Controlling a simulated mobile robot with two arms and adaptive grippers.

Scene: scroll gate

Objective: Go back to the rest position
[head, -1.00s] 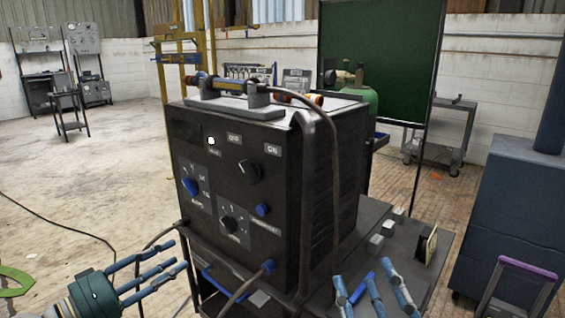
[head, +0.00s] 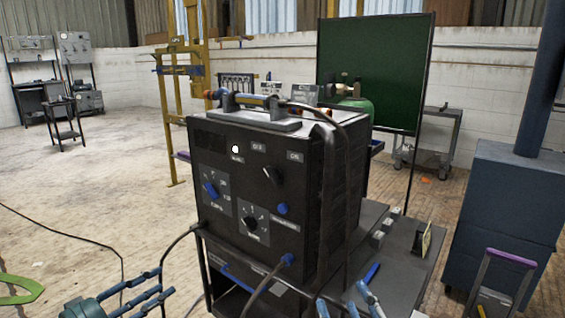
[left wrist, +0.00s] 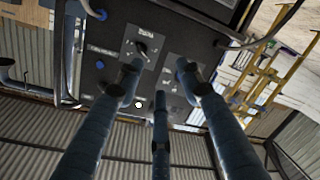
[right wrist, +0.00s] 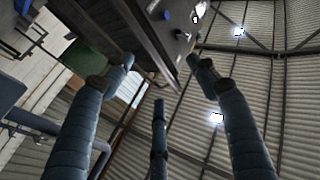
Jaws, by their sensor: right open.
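My left gripper (head: 140,294) is low at the left of the head view, its blue-grey fingers spread with nothing between them. It is in front and to the left of the black welding machine (head: 228,225). In the left wrist view its open fingers (left wrist: 145,85) point toward the machine's dial panel (left wrist: 143,48), apparently without touching it. My right gripper (head: 348,300) is at the bottom edge of the head view, in front of the cart's side shelf, and only its fingertips show. In the right wrist view its fingers (right wrist: 160,80) are spread and empty.
The machine stands on a dark cart with a side shelf (head: 402,260) and cables hanging in front. A blue cabinet (head: 500,215) and a purple-handled frame (head: 510,258) stand at the right. A green board (head: 400,80) is behind. The floor at left (head: 90,180) is mostly clear.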

